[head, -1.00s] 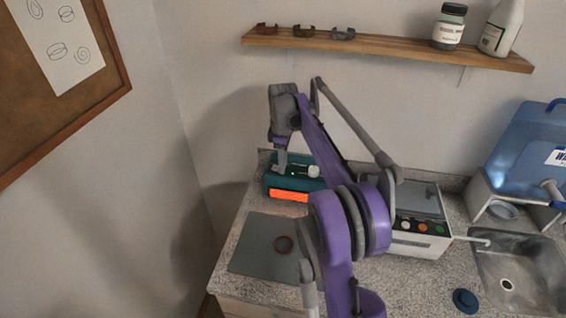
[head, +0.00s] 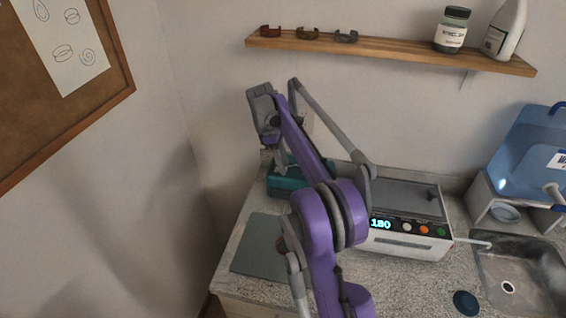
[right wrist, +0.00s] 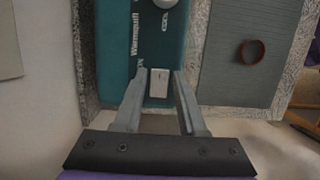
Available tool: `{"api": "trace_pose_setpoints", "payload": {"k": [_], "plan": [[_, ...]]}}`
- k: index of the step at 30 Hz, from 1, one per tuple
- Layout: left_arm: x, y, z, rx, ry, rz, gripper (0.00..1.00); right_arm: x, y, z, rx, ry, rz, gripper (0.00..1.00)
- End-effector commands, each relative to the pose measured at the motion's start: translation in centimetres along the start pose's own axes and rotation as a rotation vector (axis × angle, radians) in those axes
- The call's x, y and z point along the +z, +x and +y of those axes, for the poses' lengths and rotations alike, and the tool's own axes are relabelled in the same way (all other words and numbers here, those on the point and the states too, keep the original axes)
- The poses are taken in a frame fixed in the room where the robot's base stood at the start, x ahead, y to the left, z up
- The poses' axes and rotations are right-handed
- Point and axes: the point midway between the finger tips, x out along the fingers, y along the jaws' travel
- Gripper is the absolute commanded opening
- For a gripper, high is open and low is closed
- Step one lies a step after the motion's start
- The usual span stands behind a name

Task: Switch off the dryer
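The dryer, a teal box (head: 285,186), stands at the back left of the counter, partly behind my right arm. The right wrist view shows its teal top (right wrist: 153,40) with the lettering "Warmquill", a pale knob (right wrist: 165,3) and a white rocker switch (right wrist: 159,84) beside an "ON" mark. My right gripper (head: 281,168) points down at the dryer. In the right wrist view its fingers (right wrist: 161,74) are apart, one on each side of the switch, with nothing held. No orange glow shows on the dryer's visible front. My left gripper is not in view.
A grey mat (head: 256,250) with a brown ring (right wrist: 250,52) lies in front of the dryer. Right of my arm stands a white appliance (head: 408,243) with a lit "180" display. A sink (head: 520,275) and a blue water container (head: 530,150) are at the right. A shelf (head: 390,48) hangs above.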

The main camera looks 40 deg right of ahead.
Motion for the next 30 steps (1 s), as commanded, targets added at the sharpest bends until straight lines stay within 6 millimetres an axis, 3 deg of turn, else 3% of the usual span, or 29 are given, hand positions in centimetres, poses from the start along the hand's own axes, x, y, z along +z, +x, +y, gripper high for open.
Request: {"api": "trace_pose_setpoints", "payload": {"k": [3,13,24,30], "plan": [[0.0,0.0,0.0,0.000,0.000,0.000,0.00,0.0,0.0,0.0,0.000,0.000,0.001,0.60],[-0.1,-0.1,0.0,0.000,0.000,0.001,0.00,0.0,-0.5,0.0,0.000,0.000,0.002,0.60],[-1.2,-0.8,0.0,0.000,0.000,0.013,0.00,0.0,-6.3,0.0,0.001,0.000,0.003,0.60],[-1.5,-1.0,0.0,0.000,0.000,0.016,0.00,0.0,-7.6,0.0,0.000,0.000,0.001,0.60]]}}
